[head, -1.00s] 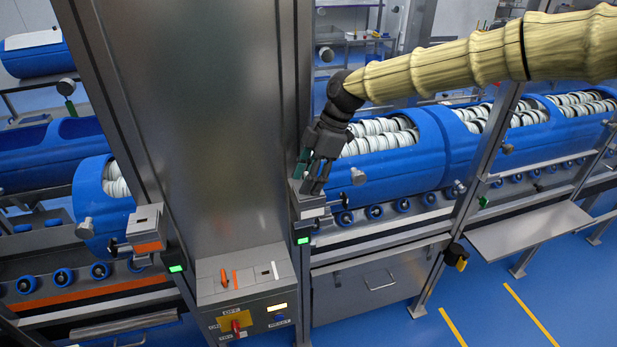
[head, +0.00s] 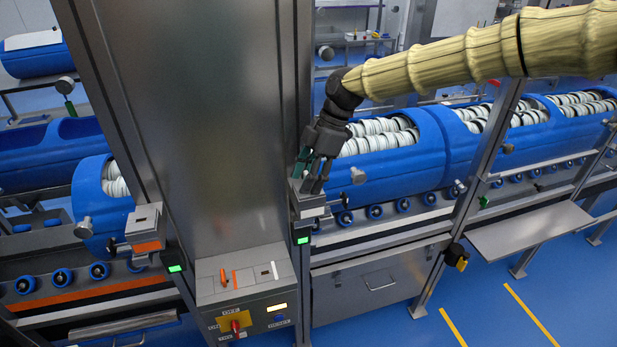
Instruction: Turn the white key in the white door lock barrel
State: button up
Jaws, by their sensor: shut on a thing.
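The white door lock (head: 309,213) is a small grey box with a white band, on the right side of the tall steel column. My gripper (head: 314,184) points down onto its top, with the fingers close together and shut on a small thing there. The white key and the barrel's face are hidden behind the fingers, so I cannot see how far the key is turned. A green piece (head: 301,161) shows beside the fingers; I cannot tell whether it belongs to the gripper.
A similar lock box with an orange band (head: 146,244) is on the column's left. A sloped control panel (head: 245,288) with an orange key (head: 224,277) and a red switch (head: 235,327) stands below. Blue tubs (head: 375,182) lie on rollers behind my gripper.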

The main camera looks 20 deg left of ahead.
jog(key=o, duration=1.1)
jog(key=shift+o, duration=0.2)
